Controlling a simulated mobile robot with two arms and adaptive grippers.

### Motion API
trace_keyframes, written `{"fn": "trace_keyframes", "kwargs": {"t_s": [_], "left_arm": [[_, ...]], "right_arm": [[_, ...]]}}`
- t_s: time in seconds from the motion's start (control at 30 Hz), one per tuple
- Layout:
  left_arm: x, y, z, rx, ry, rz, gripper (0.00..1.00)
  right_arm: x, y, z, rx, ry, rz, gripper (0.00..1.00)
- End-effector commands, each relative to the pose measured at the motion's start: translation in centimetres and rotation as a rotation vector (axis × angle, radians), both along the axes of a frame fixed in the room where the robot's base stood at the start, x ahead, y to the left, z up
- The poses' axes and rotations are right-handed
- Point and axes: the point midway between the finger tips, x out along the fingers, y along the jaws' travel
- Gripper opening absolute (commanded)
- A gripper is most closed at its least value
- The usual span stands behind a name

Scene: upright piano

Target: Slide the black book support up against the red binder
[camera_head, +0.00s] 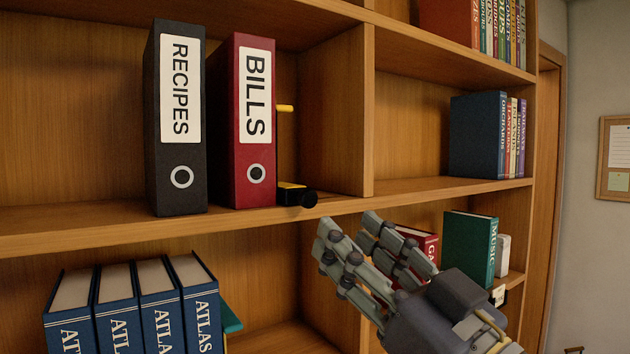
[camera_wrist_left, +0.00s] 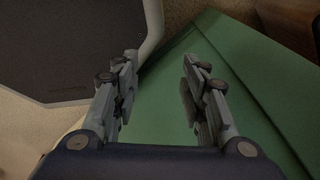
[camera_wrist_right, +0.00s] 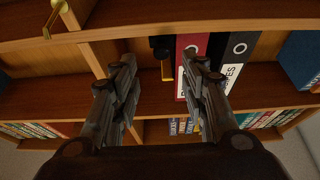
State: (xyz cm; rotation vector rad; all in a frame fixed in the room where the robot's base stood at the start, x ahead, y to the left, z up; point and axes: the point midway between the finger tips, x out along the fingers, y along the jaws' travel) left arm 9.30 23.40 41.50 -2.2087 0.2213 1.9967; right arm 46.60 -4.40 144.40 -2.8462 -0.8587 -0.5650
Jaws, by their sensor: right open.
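The red binder (camera_head: 253,130), labelled BILLS, stands upright on the middle shelf in the head view, and its red spine (camera_wrist_right: 190,65) shows in the right wrist view. The book support (camera_head: 297,195) is just to its right, with a black knob at the shelf front and yellow parts, one higher up. Most of it is hidden, so I cannot tell whether it touches the binder. It also shows in the right wrist view (camera_wrist_right: 161,46), between my fingertips but farther off. My right gripper (camera_head: 348,228) is open and empty, in front of and below the support. My left gripper (camera_wrist_left: 158,65) is open and empty.
A black RECIPES binder (camera_head: 180,130) stands left of the red one. A wooden divider (camera_head: 368,100) rises right of the support. Blue atlases (camera_head: 145,300) and a green MUSIC book (camera_head: 470,248) are on the lower shelf. A green surface (camera_wrist_left: 230,100) lies under my left gripper.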

Motion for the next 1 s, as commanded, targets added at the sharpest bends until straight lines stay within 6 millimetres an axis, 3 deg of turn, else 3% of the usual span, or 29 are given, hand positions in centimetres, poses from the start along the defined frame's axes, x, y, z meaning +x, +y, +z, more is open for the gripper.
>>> {"fn": "trace_keyframes", "kwargs": {"t_s": [0.03, 0.17, 0.4, 0.63, 1.0], "left_arm": [[0.3, 0.0, 1.2, -0.001, -0.005, 0.0, 0.4], [0.3, 0.0, 2.6, 0.0, -0.005, 0.0, 0.4], [-0.4, 0.0, 3.9, 0.001, 0.006, 0.0, 0.4], [-0.7, 0.1, 4.7, 0.002, 0.012, 0.0, 0.4], [-0.7, 0.1, 4.7, 0.001, 0.011, 0.0, 0.4]], "right_arm": [[0.1, 0.1, 0.5, -0.001, 0.003, 0.001, 0.41], [0.2, 0.4, 0.7, -0.004, 0.002, 0.002, 0.41], [3.8, 2.8, 2.3, -0.002, 0.0, 0.003, 0.41], [5.9, 4.2, 3.2, -0.002, 0.0, 0.002, 0.41], [6.5, 4.6, 3.3, -0.003, -0.002, 0.003, 0.41]]}}
